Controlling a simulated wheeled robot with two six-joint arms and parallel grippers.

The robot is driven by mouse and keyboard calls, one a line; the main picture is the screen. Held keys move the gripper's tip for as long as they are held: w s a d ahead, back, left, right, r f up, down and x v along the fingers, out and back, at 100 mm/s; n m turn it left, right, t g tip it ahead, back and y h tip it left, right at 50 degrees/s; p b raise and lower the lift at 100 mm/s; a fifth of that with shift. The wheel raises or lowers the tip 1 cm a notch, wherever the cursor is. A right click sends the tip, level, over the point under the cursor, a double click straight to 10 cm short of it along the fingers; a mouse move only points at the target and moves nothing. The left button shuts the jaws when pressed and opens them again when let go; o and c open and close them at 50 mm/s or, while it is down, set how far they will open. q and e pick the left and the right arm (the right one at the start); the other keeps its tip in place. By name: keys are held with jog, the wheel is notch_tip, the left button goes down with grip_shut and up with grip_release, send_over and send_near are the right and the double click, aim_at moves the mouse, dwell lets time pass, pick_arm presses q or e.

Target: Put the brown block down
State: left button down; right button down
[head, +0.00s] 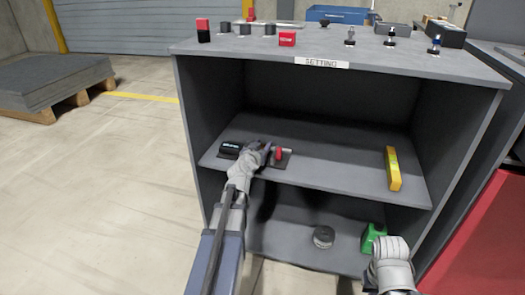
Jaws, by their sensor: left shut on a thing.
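My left gripper (267,150) reaches into the cabinet at the middle shelf. It is shut on a small dark thing, taken as the brown block, which the fingers and wrist mostly hide. Whether the block touches the shelf cannot be told. The middle shelf (340,170) is a grey board. Just right of the gripper is a red-handled item (278,153) on a dark base. My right gripper (382,285) is low at the front right, near a green item (372,237); its fingers cannot be made out.
A black box (230,148) lies left of my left gripper. A yellow level (393,168) lies at the shelf's right, with bare shelf between. A dark round disc (323,237) is on the bottom shelf. The cabinet top (250,45) carries several small parts above a "SETTING" label (321,63).

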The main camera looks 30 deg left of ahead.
pick_arm(q)
jog(key=shift+r, duration=0.1)
pick_arm(e)
jog(key=shift+r, duration=0.1)
pick_arm(q)
jog(key=shift+f, duration=0.25)
jog(key=shift+c, duration=2)
grip_release()
jog(key=shift+r, duration=0.1)
